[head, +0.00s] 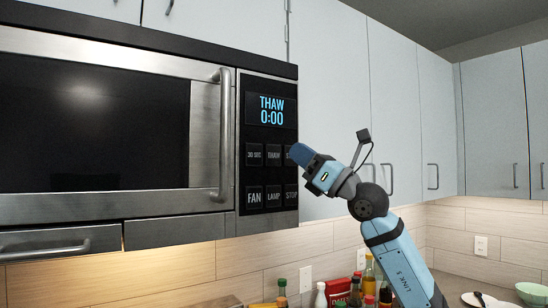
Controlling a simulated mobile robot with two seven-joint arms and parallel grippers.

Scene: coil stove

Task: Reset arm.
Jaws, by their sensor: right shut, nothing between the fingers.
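My right gripper (300,153) is shut and empty. Its fingertips are at the right edge of the button panel and cover part of a button in the upper row; I cannot tell whether they touch it. The microwave (205,150) hangs at the left with its door closed. Its display (271,110) reads "THAW 0:00". The buttons FAN (254,198), LAMP (274,197) and STOP (291,196) show in the lower row. My left gripper is not in view.
White cabinets (395,110) line the wall to the right of the microwave. Several bottles (368,275) stand on the counter below my right arm. A bowl (532,293) and a plate (485,301) lie at the lower right. The air right of my arm is clear.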

